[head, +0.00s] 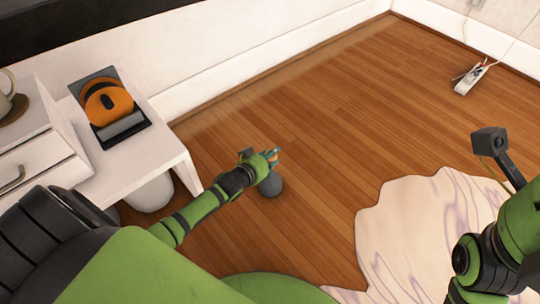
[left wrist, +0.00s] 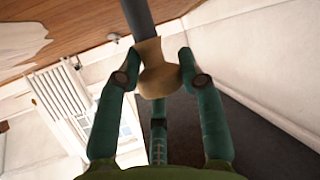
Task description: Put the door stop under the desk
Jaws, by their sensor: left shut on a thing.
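My left gripper (head: 270,157) is shut on the door stop. In the left wrist view, the fingers (left wrist: 160,72) close around a tan, flared part of the door stop (left wrist: 157,58), with a dark grey post running beyond it. In the head view, the door stop's dark grey rounded base (head: 270,186) shows just below the fingers, over the wood floor; I cannot tell whether it touches the floor. The white desk (head: 160,150) is to the left, with the gripper beside its right edge.
On the desk lies a dark tray (head: 130,134) with an orange object. A white rounded thing (head: 152,195) is beneath the desk. White drawers (head: 45,160) stand at left. A pale rug (head: 415,225) and a power strip (head: 470,78) are on the right. The middle floor is clear.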

